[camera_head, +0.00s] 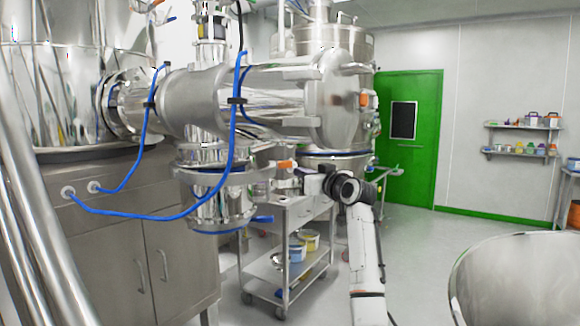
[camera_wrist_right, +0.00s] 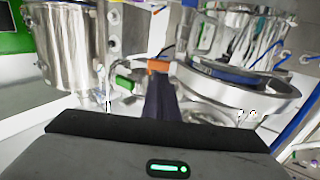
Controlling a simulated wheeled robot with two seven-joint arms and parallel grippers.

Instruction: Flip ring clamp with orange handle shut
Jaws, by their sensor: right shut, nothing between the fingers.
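The ring clamp (camera_head: 225,177) is a steel band around the vertical pipe below the horizontal cylinder in the head view. Its orange handle (camera_head: 284,164) points right, away from the pipe. My right gripper (camera_head: 304,173) is just right of the handle, shut and empty. In the right wrist view the dark fingers (camera_wrist_right: 160,98) end just below the orange handle (camera_wrist_right: 158,66), and the steel ring (camera_wrist_right: 240,88) is to the right. I cannot tell whether the fingertips touch the handle, or whether the clamp is fully closed. My left gripper is out of view.
A blue handle (camera_head: 262,219) sticks out from the lower pipe joint. Blue hoses (camera_head: 233,140) hang in front of the vessel. A steel cart (camera_head: 290,225) with tubs stands behind. A steel cabinet (camera_head: 140,250) is at left. Open floor lies to the right.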

